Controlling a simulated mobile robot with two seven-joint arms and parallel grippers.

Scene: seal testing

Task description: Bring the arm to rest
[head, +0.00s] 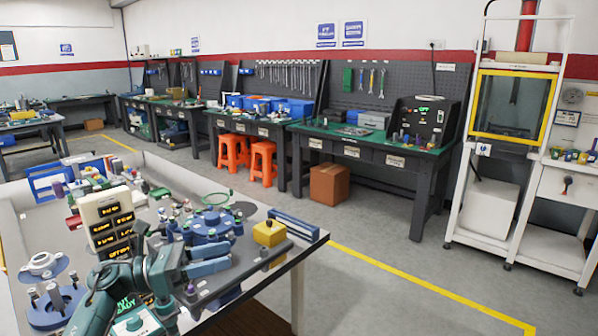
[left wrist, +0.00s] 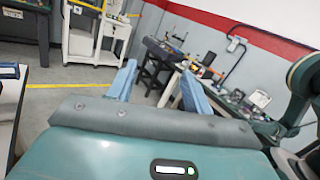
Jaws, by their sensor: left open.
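My left arm (head: 155,275) comes in at the bottom of the head view, bent over the near workbench (head: 285,262). My left gripper (head: 229,257) points right, with its blue fingers in front of a blue round fixture (head: 210,228). In the left wrist view the two fingers of my left gripper (left wrist: 158,72) stand apart with nothing between them, and the room's floor and far benches show beyond. My right gripper is not in view.
A cream display box (head: 105,218) stands close behind my arm. A yellow block (head: 268,233) and a blue bar (head: 293,224) lie to the gripper's right. A blue flanged part (head: 60,305) is at left. Open floor (head: 360,290) lies beyond the bench's right edge.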

